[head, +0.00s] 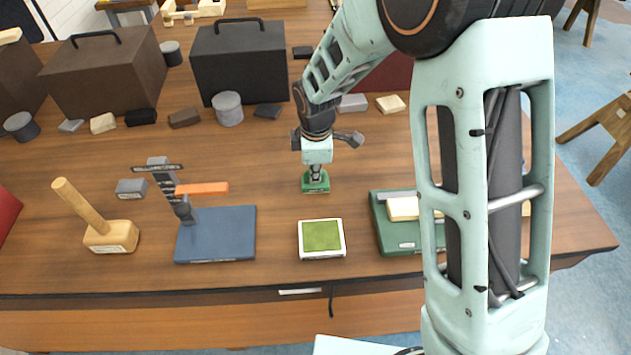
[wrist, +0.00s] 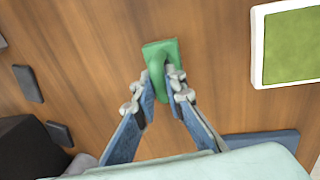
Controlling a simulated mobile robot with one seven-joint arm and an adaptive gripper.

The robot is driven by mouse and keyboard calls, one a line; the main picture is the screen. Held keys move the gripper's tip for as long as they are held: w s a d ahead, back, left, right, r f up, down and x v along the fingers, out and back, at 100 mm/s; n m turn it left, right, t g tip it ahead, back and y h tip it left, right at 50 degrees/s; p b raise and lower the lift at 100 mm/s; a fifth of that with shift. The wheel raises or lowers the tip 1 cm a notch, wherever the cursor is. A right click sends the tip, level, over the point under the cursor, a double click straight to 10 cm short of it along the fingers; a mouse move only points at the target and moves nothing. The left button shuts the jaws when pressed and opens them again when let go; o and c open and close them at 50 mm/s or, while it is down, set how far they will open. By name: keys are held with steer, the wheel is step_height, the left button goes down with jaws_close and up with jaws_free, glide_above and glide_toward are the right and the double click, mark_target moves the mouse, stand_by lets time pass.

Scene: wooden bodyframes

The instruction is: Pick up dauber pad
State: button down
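The dauber pad (head: 316,182) is a small green block with a green upright handle, on the wooden table near its middle. In the wrist view the dauber pad (wrist: 158,62) lies between my fingertips. My gripper (head: 316,170) points down over it, and in the wrist view my gripper (wrist: 161,84) has one finger against each side of the handle. The fingers look closed on the handle, though they hide part of it. The block looks to be at table level; I cannot tell whether it touches the table.
A white-framed green pad (head: 321,237) lies just in front. A blue stand (head: 216,234) and a wooden mallet (head: 110,236) are at left. A green case (head: 396,236) is at right, partly behind my arm. Dark boxes (head: 240,62) stand behind. Bare tabletop surrounds the dauber pad.

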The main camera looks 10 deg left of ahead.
steer(key=shift+r, duration=0.1)
stand_by(0.3)
steer(key=shift+r+p, duration=0.5)
steer(key=shift+r, duration=0.05)
steer(key=s+d+r+p, duration=0.4)
steer(key=s+d+r, duration=0.5)
steer(key=d+r, duration=0.1)
steer(key=shift+s+r, duration=0.35)
steer(key=shift+r, duration=0.5)
steer(key=c, duration=2.6)
jaws_free()
steer(key=shift+c, duration=0.2)
jaws_close()
steer(key=shift+f, duration=0.1)
